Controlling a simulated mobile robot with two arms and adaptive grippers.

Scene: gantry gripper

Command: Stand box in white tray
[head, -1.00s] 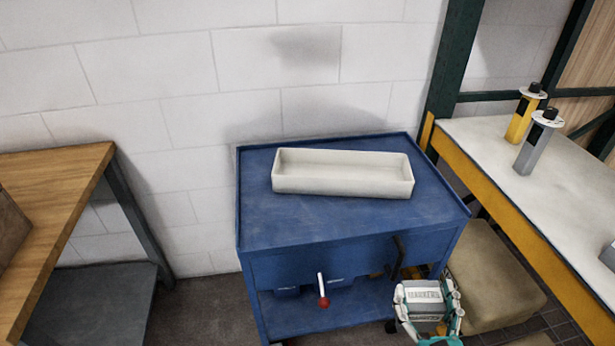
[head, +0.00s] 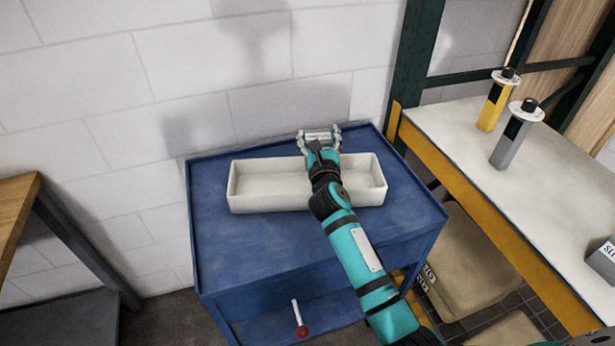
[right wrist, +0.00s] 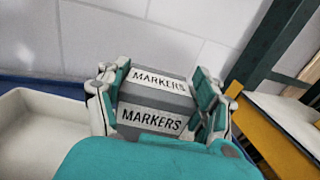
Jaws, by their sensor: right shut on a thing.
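The white tray (head: 262,200) is a long, shallow open tray on top of the blue cart (head: 240,250). My right gripper (head: 320,137) is over the tray's right part toward its back edge in the head view, and my arm hides part of the tray. It is shut on a grey box with white labels reading MARKERS (right wrist: 152,100), held between its two fingers in the right wrist view. The tray's end (right wrist: 40,120) shows left of the box there. Whether the box touches the tray cannot be told. My left gripper is not in view.
A white-topped table with a yellow edge (head: 480,215) stands at the right with two bottle-like tools, yellow (head: 492,108) and grey (head: 512,142), and a grey box (head: 602,262). A wooden bench (head: 15,215) is at the left. A brick wall stands behind the cart.

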